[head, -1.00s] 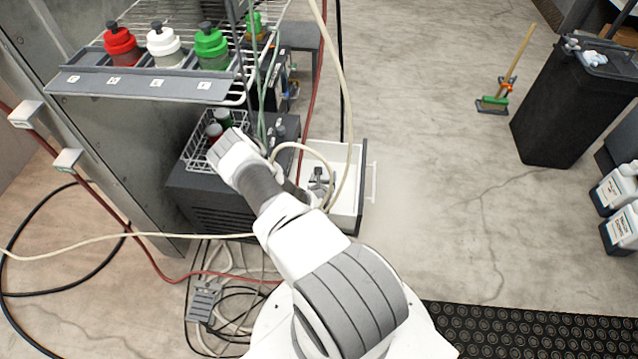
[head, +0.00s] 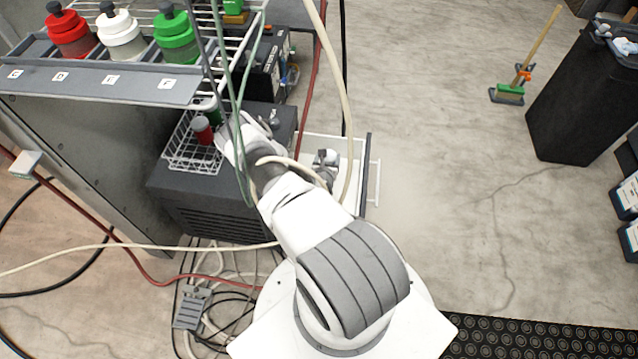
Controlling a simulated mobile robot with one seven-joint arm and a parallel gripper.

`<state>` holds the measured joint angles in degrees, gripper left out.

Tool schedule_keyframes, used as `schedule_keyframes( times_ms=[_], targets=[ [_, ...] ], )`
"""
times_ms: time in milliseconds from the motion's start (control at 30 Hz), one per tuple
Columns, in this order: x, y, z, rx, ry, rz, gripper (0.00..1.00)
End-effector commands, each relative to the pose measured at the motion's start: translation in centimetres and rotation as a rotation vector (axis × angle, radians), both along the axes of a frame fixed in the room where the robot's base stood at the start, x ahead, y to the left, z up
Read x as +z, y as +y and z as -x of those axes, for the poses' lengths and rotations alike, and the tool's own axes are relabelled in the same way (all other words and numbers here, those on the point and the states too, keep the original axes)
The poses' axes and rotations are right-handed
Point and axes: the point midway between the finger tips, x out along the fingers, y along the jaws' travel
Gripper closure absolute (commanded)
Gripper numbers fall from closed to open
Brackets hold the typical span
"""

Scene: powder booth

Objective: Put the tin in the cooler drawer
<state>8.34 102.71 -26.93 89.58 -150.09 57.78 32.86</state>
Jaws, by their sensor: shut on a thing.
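The cooler drawer (head: 364,172) is pulled out to the right of the dark cooler (head: 205,190). Its white inside and dark front edge show. My arm reaches over the cooler and bends back, so my gripper (head: 326,163) is over the open drawer. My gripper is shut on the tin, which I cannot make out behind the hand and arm. I cannot tell whether the tin touches the drawer floor. A pale hose crosses in front of the drawer.
A wire basket (head: 190,150) with red and green containers sits on the cooler. Above is a rack (head: 110,85) with red, white and green bottles. Hoses hang near my arm.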

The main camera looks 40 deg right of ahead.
Motion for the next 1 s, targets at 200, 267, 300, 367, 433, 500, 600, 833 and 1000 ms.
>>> schedule_keyframes(
  times_ms=[200,267,300,367,433,500,600,833,1000],
  targets=[
    [-4.6,0.0,0.1,0.0,0.001,-0.001,1.0],
    [-5.3,0.0,0.1,0.0,0.0,0.0,1.0],
    [-5.6,0.0,0.0,0.0,-0.001,-0.001,1.0],
    [-5.9,0.0,0.0,0.0,-0.001,-0.001,1.0],
    [-6.3,0.0,0.0,0.0,-0.001,-0.001,1.0],
    [-7.2,0.0,0.0,0.0,-0.001,-0.001,1.0],
    [-8.8,0.0,0.0,0.001,0.0,-0.001,1.0],
    [-9.4,0.0,0.0,0.0,-0.001,-0.001,1.0],
    [-9.6,0.0,0.0,0.001,0.0,0.0,1.0]
  ],
)
